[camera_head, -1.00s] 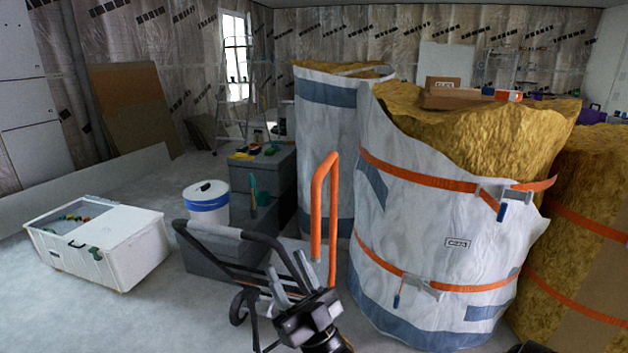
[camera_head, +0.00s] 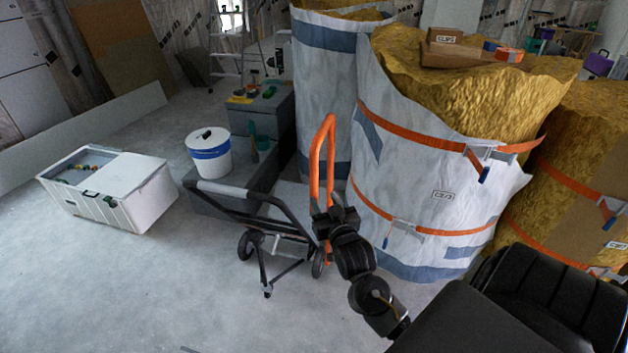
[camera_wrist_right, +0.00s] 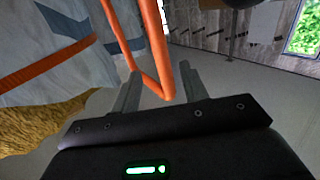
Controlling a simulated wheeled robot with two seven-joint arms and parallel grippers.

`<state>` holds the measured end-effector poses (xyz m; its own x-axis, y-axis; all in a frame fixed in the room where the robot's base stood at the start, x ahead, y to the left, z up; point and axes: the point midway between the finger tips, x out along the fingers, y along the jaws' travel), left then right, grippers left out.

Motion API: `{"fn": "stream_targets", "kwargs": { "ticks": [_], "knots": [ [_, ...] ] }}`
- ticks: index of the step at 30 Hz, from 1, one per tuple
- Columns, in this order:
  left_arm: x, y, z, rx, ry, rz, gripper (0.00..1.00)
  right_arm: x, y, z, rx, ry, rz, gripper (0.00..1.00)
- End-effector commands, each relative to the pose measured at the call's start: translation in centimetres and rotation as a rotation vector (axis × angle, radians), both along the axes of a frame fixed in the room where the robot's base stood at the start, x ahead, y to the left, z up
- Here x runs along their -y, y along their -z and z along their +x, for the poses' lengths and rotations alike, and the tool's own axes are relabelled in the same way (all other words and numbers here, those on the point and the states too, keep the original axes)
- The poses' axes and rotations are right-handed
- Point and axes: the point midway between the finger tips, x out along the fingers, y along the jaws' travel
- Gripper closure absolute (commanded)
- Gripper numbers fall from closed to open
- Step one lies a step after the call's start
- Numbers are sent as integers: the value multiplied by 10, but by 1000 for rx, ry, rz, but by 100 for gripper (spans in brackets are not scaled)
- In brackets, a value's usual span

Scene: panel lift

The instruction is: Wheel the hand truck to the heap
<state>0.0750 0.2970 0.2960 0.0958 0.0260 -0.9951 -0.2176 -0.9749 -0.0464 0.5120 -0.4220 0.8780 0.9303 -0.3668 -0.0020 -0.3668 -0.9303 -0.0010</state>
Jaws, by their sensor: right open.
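The hand truck's orange tube handle (camera_head: 328,135) stands upright in the middle of the head view, in front of the wrapped bales. Its lower part is partly hidden by my right arm and a black wheeled frame. My right gripper (camera_head: 324,212) is at the handle's lower part. In the right wrist view the orange tube (camera_wrist_right: 151,45) runs down between the two grey fingers of the open gripper (camera_wrist_right: 160,88), and its bend lies between them. The fingers are apart and not closed on it. My left gripper is out of view. I cannot tell which thing is the heap.
A black wheeled frame (camera_head: 276,192) stands close left of the handle. Large white-wrapped insulation (camera_head: 440,215) with orange straps stands right and behind. A white bucket (camera_head: 209,160) sits on grey boxes; a white chest (camera_head: 130,205) stands farther left. The floor at front left (camera_head: 180,290) is clear.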

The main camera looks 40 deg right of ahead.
Motion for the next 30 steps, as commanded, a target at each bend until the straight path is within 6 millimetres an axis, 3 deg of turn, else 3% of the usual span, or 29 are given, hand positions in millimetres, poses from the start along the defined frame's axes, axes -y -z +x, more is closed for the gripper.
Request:
{"fn": "stream_targets", "kwargs": {
  "ticks": [9,15,28,30],
  "knots": [
    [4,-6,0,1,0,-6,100,22,-3,56,3,0,-2,56],
    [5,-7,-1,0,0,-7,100,31,-2,80,3,0,-1,56],
    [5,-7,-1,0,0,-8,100,34,-1,88,3,-1,0,56],
    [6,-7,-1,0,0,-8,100,34,-1,88,3,-1,0,65]
  ]
}}
